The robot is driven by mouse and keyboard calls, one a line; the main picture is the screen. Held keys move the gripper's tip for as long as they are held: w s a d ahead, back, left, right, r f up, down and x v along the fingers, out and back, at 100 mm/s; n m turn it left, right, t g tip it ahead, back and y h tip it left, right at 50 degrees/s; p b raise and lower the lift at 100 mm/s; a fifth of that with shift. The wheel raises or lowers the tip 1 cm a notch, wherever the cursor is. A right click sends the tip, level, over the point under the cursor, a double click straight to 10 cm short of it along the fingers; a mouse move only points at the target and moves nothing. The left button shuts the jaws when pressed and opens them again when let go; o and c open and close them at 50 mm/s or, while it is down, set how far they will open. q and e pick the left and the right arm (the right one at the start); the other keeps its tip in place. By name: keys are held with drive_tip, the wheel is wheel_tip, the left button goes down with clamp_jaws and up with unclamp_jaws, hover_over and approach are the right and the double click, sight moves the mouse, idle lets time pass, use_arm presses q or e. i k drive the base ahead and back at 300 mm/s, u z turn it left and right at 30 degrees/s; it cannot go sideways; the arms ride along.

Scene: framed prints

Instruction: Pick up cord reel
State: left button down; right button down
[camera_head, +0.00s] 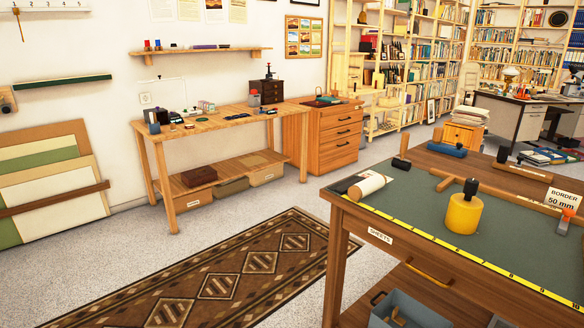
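I cannot tell for sure which thing is the cord reel. A yellow cylinder (463,214) with a black knob on top stands upright on the same table. A blue roll (447,150) lies at the table's back edge. Small items on the far wooden workbench (233,117) are too small to tell apart. Neither of my grippers is in view.
A wooden T-shaped piece (459,183) and a "BORDER 50 mm" sign (562,199) are on the table, with a yellow measuring strip (440,247) along its front. A grey bin (405,310) sits below. A patterned rug (220,285) covers clear floor at left.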

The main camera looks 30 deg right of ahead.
sight(462, 218)
drive_tip(key=z, duration=0.8)
drive_tip(key=i, duration=1.2)
drive_tip(key=z, duration=1.2)
